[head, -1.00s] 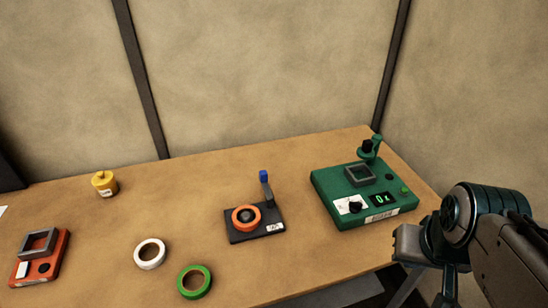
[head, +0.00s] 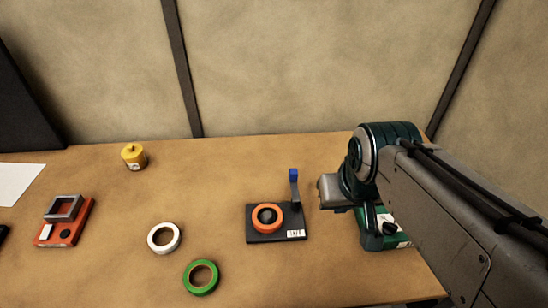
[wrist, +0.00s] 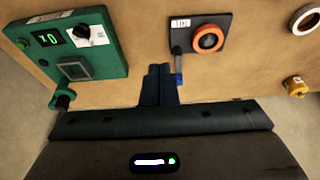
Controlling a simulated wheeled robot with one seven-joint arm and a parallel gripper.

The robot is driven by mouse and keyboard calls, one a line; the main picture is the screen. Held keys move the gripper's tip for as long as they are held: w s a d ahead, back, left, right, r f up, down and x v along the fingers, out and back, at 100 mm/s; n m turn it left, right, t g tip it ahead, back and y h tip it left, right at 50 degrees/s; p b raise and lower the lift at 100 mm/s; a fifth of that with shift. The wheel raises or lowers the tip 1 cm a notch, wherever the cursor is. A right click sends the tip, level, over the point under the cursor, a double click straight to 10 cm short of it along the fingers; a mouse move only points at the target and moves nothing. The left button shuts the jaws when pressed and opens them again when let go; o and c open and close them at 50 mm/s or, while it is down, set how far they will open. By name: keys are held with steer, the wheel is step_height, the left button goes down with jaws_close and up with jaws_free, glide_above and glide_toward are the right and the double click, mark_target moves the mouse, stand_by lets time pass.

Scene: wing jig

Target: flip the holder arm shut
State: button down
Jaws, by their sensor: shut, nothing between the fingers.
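The holder is a flat black base (head: 259,237) with an orange ring (head: 267,217) on it. Its grey holder arm (head: 295,190) stands up at the base's right side, open, with a blue tip (head: 293,174). In the wrist view the black base (wrist: 212,25), orange ring (wrist: 207,38) and blue tip (wrist: 179,80) show at the upper middle. My gripper (wrist: 159,68) is shut and empty, and in that picture its fingers are just left of the blue tip, apparently apart from it. In the head view its fingertips are not clearly seen.
A green device (wrist: 95,45) stands beside the holder, mostly hidden behind my arm in the head view. White tape (head: 153,244), green tape (head: 189,281), a yellow pot (head: 134,158) and an orange-red device (head: 65,236) lie to the left.

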steer(key=shift+w+a, duration=0.15)
steer(key=shift+w, duration=0.1)
steer(key=shift+s, duration=0.1)
steer(key=w+d+f+m+g+y+b, duration=0.1)
steer(key=w+d+m+g+y+b, duration=0.1)
steer(key=w+m, duration=1)
steer(key=w+d+f+m+g+y, duration=0.1)
steer(key=w+d+f+m, duration=0.1)
steer(key=w, duration=0.6)
steer(key=w+d+f+m+y, duration=0.1)
steer(key=w+d+f+m, duration=0.2)
steer(key=w+f, duration=0.3)
steer(key=shift+w+f+m+g+b, duration=0.3)
steer(key=shift+w+f+m+g, duration=0.15)
steer(key=shift+w, duration=0.4)
steer(key=shift+a, duration=0.1)
